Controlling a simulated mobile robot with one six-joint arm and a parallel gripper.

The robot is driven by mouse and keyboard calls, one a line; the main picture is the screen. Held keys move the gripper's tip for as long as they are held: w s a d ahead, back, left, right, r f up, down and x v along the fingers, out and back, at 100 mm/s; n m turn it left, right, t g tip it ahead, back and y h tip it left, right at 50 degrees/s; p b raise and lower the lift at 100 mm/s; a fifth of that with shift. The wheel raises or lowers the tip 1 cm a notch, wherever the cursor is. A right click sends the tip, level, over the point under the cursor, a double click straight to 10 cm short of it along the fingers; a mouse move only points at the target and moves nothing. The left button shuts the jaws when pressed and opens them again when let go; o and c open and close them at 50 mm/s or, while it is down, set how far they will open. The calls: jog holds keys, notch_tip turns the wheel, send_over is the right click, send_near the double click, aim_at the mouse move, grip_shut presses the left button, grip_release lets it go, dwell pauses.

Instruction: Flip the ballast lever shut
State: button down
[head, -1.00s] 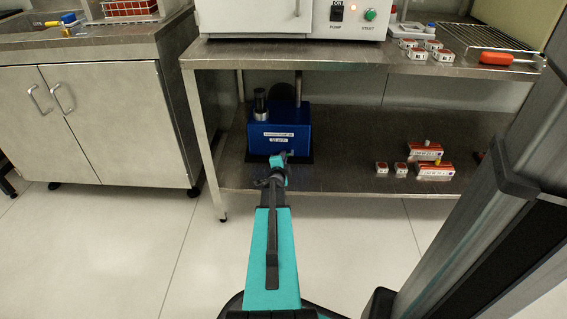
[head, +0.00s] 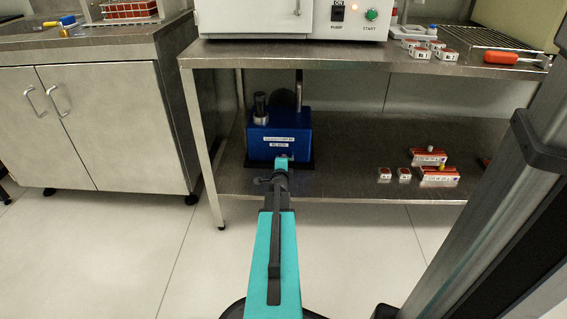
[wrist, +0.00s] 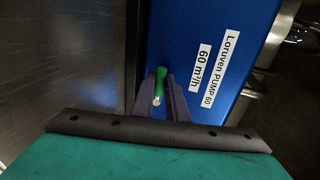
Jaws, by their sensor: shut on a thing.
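The blue vacuum pump (head: 280,123) stands on the lower shelf, and my arm reaches towards its front. In the wrist view the pump's blue face (wrist: 215,35) fills the upper right, with its labels "Loruven PUMP 60" and "60 m³/h". The ballast lever (wrist: 160,76) shows there as a small green handle with a pale lower end. My gripper (wrist: 160,94) is shut on the green lever, one dark finger on either side of it. In the head view my own arm hides the fingers and the lever.
The pump is under a steel bench top (head: 350,56) carrying a white oven-like unit (head: 345,25). Red and white boxes (head: 438,172) lie right of the pump on the lower shelf (head: 345,165). A bench leg (head: 203,150) stands to the left.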

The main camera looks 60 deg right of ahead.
jog(key=c, duration=1.7)
grip_release()
jog(key=shift+c, duration=0.2)
jog(key=shift+a, duration=0.1)
jog(key=p+v, duration=0.3)
jog(key=v, duration=0.8)
jog(key=shift+s+a+r+p, duration=0.15)
jog(key=shift+a+r+p, duration=0.05)
jog(key=shift+r+p, duration=0.1)
jog(key=shift+a+p, duration=0.15)
jog(key=shift+p, duration=0.45)
jog(key=shift+p+v, duration=0.9)
jog(key=shift+p, duration=1.2)
